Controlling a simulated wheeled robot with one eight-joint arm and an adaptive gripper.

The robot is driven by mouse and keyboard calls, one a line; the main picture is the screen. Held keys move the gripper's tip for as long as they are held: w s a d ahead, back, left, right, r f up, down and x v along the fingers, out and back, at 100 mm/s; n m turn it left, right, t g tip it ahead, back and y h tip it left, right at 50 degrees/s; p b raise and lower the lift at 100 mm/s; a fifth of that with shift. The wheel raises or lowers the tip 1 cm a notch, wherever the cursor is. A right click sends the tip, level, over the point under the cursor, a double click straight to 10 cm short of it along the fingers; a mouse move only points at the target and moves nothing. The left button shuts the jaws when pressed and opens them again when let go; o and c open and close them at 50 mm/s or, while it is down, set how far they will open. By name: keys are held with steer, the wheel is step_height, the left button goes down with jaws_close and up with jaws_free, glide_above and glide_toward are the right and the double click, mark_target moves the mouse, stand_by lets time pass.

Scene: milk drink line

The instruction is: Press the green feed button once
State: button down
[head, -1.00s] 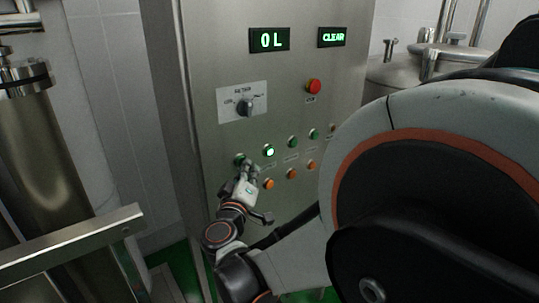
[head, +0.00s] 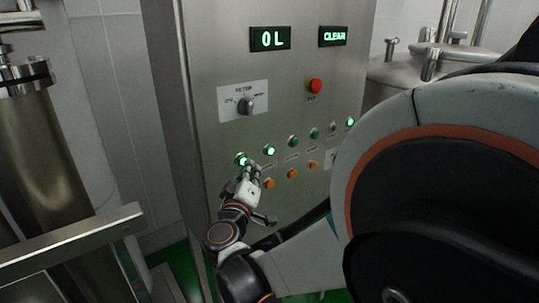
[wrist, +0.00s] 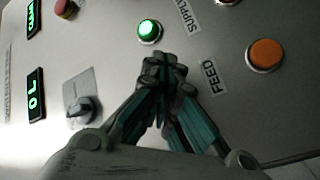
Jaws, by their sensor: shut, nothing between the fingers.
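The green feed button (head: 241,159) is at the left end of the green row on the steel panel, and it is lit in the head view. My gripper (head: 254,169) is shut and empty, its fingertips just right of and slightly below the button in that view. In the wrist view my gripper (wrist: 166,62) hides the feed button. The FEED label (wrist: 210,78) shows beside the fingertips. Whether the tips touch the panel, I cannot tell.
The neighbouring green supply button (head: 269,151) is lit; an orange button (wrist: 265,54) lies beyond the FEED label. A metal rail (head: 70,246) stands left.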

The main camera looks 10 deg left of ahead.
steer(key=shift+s+d, duration=0.2)
steer(key=shift+d, duration=0.05)
steer(key=s+d, duration=0.3)
steer(key=shift+s+d+b, duration=0.1)
steer(key=shift+d+b, duration=0.2)
steer(key=shift+d, duration=0.1)
stand_by(0.7)
